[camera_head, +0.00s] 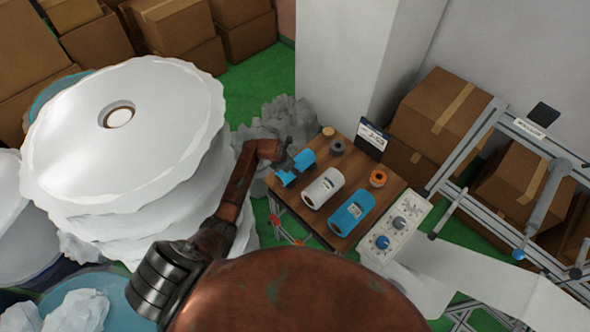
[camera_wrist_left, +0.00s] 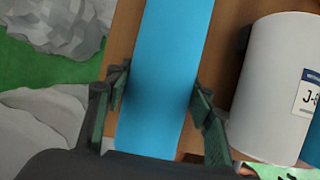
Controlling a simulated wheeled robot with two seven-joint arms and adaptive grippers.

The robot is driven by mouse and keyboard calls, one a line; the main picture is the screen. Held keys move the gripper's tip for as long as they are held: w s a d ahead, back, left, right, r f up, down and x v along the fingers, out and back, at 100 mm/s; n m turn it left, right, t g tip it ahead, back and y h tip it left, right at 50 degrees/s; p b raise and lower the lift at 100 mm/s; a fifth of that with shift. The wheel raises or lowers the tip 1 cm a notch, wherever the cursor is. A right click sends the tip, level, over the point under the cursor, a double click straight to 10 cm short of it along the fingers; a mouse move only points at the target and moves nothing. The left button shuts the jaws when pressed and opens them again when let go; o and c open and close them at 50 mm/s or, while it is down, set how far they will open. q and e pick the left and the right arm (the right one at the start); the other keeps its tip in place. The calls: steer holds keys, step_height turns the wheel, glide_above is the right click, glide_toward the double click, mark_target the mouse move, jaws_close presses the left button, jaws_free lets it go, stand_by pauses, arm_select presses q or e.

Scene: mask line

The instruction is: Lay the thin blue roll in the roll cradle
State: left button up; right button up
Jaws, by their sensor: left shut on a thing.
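The thin blue roll (camera_head: 304,159) is at the left end of the brown wooden table (camera_head: 345,243). In the left wrist view the blue roll (camera_wrist_left: 165,70) runs lengthwise between the fingers. My left gripper (camera_head: 286,166) is shut on it, one finger along each side; in the wrist view the gripper (camera_wrist_left: 160,95) covers the roll's near end. I cannot tell whether the roll touches the table. A grey metal frame with roller bars (camera_head: 545,200) stands at the right; I cannot tell which part is the roll cradle. My right gripper is not in view.
A white roll (camera_head: 322,188) and a thicker blue roll (camera_head: 352,213) lie beside the held roll. Small grey (camera_head: 337,146) and orange (camera_head: 378,178) rolls stand behind. A knobbed white panel (camera_head: 399,226) is at the table's right edge. Large white rolls (camera_head: 125,150) stand left.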

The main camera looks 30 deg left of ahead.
arm_select(q)
steer(key=shift+w+d+f, duration=0.1)
steer(key=shift+w+f, duration=0.35)
steer(key=shift+f, duration=0.05)
steer(key=shift+w+f, duration=0.15)
steer(key=shift+s+d+r, duration=0.1)
steer(key=shift+s+r, duration=0.15)
steer(key=shift+s, duration=0.05)
steer(key=shift+w+f, duration=0.2)
steer(key=shift+s+b, duration=0.15)
steer(key=shift+b, duration=0.15)
steer(key=shift+f, duration=0.4)
steer(key=o, duration=1.1)
steer(key=shift+c, duration=0.2)
steer(key=shift+o, duration=1.4)
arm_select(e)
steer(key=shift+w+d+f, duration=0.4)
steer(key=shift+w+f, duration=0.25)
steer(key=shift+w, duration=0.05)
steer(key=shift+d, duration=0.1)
